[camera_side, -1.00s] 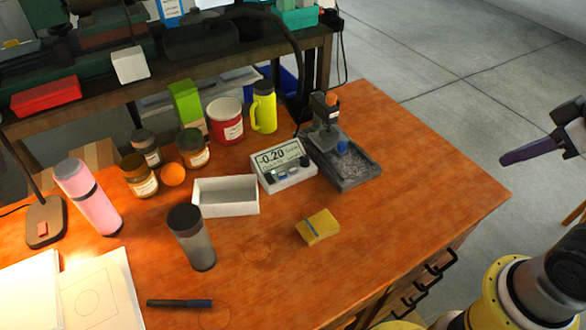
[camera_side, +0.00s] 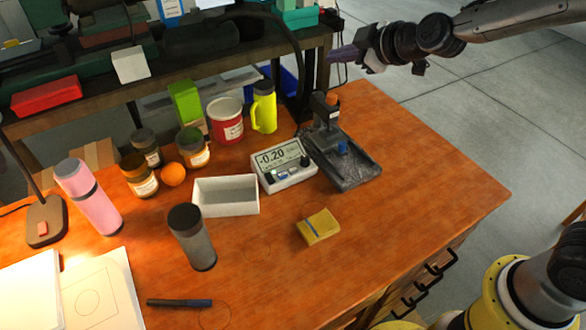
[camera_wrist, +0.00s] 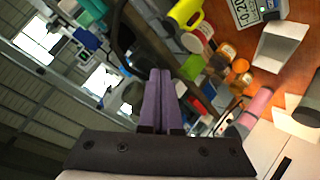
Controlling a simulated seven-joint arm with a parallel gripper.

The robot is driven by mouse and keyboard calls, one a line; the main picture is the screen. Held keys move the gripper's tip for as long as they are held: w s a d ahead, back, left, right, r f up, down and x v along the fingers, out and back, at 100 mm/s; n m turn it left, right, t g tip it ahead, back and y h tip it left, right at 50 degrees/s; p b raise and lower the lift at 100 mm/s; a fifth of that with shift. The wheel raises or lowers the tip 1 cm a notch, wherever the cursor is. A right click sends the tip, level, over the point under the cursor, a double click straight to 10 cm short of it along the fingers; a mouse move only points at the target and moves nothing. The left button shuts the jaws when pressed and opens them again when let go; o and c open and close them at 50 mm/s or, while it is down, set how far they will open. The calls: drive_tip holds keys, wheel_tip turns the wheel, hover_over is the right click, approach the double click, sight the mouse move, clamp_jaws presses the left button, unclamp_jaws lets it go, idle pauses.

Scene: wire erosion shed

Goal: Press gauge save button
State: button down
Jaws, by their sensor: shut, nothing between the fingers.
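The gauge (camera_side: 284,166) is a pale grey box on the orange-brown table, its display reading -0.20, with several small buttons and a dark knob on its front. In the wrist view the gauge (camera_wrist: 247,12) is cut off at the top right edge, so its buttons show only in part. Which button is the save button cannot be read. My gripper (camera_side: 341,54) is shut and empty, up in the air beyond the back right of the table, apart from the gauge. Its purple fingers (camera_wrist: 160,98) lie together in the wrist view.
A dark measuring stand (camera_side: 345,160) stands just right of the gauge. A white open box (camera_side: 226,208), a grey tumbler (camera_side: 192,238) and a yellow block (camera_side: 318,226) are nearby. A yellow bottle (camera_side: 263,108) and jars stand behind. The table's right front is clear.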

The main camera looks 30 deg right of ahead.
drive_tip(key=w+a+f+g, duration=0.1)
drive_tip(key=w+a+f, duration=0.1)
drive_tip(key=f, duration=0.3)
drive_tip(key=w+a+f, duration=0.2)
drive_tip(key=f, duration=0.4)
drive_tip(key=n+g, duration=0.1)
drive_tip(key=g, duration=0.1)
hover_over(293, 170)
wheel_tip(293, 170, down, 8)
drive_tip(key=shift+s+d+r, duration=0.1)
drive_tip(key=shift+s+d, duration=0.2)
drive_tip(key=shift+s, duration=0.1)
drive_tip(key=shift+f, duration=4.4)
drive_tip(key=shift+f, duration=0.1)
drive_tip(key=shift+f, duration=0.3)
